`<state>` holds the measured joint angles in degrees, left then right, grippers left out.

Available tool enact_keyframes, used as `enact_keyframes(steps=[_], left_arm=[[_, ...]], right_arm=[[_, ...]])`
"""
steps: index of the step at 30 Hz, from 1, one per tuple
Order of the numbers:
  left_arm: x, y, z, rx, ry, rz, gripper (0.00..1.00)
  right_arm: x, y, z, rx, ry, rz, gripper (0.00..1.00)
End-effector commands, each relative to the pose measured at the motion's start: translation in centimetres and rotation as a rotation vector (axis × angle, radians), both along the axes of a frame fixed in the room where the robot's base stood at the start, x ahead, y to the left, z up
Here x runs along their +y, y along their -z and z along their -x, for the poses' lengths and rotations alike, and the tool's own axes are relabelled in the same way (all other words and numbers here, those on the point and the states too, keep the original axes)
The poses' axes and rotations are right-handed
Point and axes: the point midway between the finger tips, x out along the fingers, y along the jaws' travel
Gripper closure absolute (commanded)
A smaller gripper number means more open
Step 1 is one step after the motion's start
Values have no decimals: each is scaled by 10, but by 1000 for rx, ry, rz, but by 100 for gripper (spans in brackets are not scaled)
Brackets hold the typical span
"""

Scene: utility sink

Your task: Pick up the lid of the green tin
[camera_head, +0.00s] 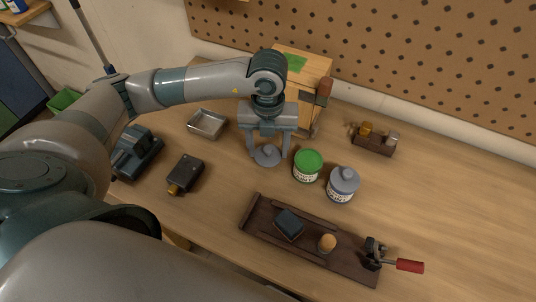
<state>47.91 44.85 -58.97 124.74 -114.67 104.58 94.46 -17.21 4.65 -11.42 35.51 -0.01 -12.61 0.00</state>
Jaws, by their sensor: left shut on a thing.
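The green tin (308,165) stands upright on the wooden bench, with a pale label on its side. Its top is a flat green disc with no knob; I cannot tell whether this is a cover or its contents. My left gripper (268,153) is just left of the tin, pointing down. It is shut on a round grey lid (267,158), apart from the green tin. A blue-grey tin (343,184) with a knobbed lid stands just right of the green one. My right gripper is not in view.
A dark wooden tray (256,217) with a dark block and a red-handled clamp (408,266) lies in front. A metal dish (207,124), a black box (186,174) and a wooden box (313,66) stand around my left arm.

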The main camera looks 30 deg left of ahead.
Motion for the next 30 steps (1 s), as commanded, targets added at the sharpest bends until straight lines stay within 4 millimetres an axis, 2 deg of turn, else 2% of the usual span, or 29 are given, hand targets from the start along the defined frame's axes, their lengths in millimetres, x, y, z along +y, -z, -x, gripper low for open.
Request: enact_keyframes(steps=[1, 10, 18, 24, 30], left_arm=[[-1, -6, 0, -5, 4, 1, 65], [-48, -41, 40, -4, 10, 4, 65], [-77, -66, 66, -3, 6, 1, 65], [-87, -74, 75, 0, 3, 0, 65], [-88, -76, 77, 0, 0, -1, 65]], right_arm=[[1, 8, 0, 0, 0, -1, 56], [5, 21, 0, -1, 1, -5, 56], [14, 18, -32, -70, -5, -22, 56], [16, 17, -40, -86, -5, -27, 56], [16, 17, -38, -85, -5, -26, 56]])
